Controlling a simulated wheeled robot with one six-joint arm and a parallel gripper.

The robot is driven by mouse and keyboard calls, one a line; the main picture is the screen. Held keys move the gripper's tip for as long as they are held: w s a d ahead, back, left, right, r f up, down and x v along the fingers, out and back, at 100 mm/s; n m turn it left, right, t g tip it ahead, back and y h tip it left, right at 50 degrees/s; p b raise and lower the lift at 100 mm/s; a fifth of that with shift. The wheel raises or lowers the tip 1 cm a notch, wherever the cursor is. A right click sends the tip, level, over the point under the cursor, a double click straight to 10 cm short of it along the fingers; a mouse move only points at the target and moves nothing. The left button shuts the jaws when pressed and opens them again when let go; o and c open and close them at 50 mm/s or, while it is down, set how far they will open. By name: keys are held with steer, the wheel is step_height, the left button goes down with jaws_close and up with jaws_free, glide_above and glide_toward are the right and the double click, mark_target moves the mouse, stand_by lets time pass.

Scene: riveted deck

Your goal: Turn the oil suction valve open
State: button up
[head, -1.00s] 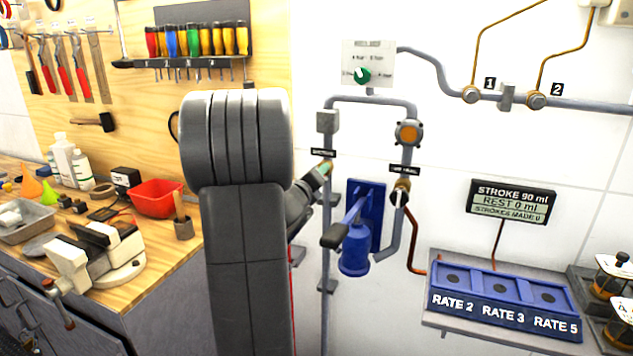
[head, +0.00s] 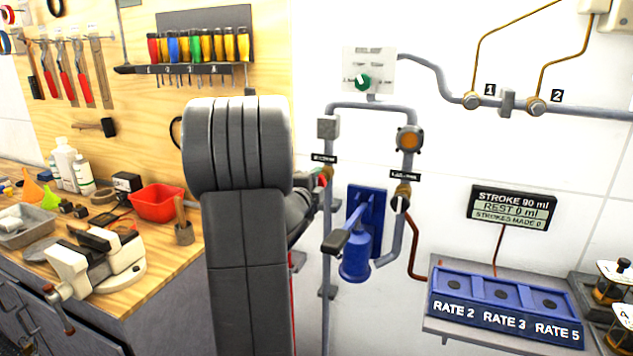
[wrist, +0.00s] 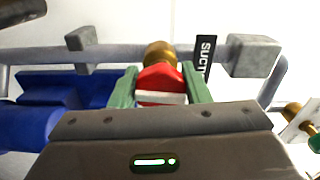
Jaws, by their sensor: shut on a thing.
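The suction valve shows in the wrist view as a brass body (wrist: 160,53) on a grey pipe, with a red handle (wrist: 160,76) bearing a white band. The black label beside it reads "SUCT", the rest cut off. My gripper (wrist: 161,84) has its two green fingers on either side of the red handle and is shut on it. In the head view the valve (head: 328,172) is small at the left vertical pipe, under its black label (head: 323,158); my arm and gripper (head: 319,182) partly hide it. The handle's exact angle is hard to tell.
A blue hand pump (head: 356,258) with a dark-ended lever stands just right of my gripper. The display (head: 511,207) reads REST 0 ml. A cluttered workbench (head: 165,270) lies left.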

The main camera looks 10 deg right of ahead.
steer(key=shift+f+n, duration=0.1)
steer(key=shift+n, duration=0.5)
steer(key=o, duration=1)
steer(key=b+v, duration=0.1)
steer(key=v, duration=1.3)
steer(key=shift+w+d, duration=0.1)
steer(key=shift+w, duration=0.05)
